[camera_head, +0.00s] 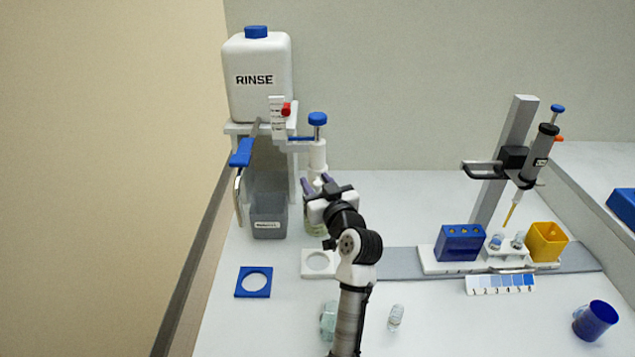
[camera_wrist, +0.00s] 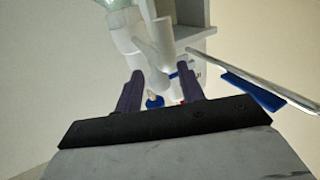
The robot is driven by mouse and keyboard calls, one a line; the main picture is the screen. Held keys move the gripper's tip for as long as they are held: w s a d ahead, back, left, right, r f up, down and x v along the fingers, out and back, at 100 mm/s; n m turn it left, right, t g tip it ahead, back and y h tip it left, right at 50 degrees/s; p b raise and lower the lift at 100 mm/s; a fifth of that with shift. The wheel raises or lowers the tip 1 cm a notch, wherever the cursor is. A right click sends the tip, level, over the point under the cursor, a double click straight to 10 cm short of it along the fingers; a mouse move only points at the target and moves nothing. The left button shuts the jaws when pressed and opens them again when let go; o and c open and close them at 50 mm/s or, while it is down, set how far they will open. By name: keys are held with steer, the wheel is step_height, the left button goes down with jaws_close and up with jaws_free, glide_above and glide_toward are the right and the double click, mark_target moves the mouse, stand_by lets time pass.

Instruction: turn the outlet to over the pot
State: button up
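A bottle-top dispenser has a blue knob (camera_head: 317,119), a white body (camera_head: 317,155) and a blue side arm that points left toward the shelf. Its greenish glass bottle (camera_head: 314,226) is mostly hidden behind my gripper. My gripper (camera_head: 318,181) is open in front of the dispenser, fingers pointing away. In the wrist view, white dispenser parts (camera_wrist: 160,50) show beyond and between my parted fingers (camera_wrist: 160,85); I cannot tell whether they touch. A grey labelled pot (camera_head: 268,218) stands left of the bottle.
A white RINSE tank (camera_head: 258,97) sits on a white shelf (camera_head: 292,183). A blue holed plate (camera_head: 254,292) and a white ring plate (camera_head: 307,270) lie in front. A vial (camera_head: 396,317) lies nearer. A pipette stand (camera_head: 505,150) and blue cup (camera_head: 595,320) are at right.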

steer(key=shift+c, duration=0.5)
jaws_close()
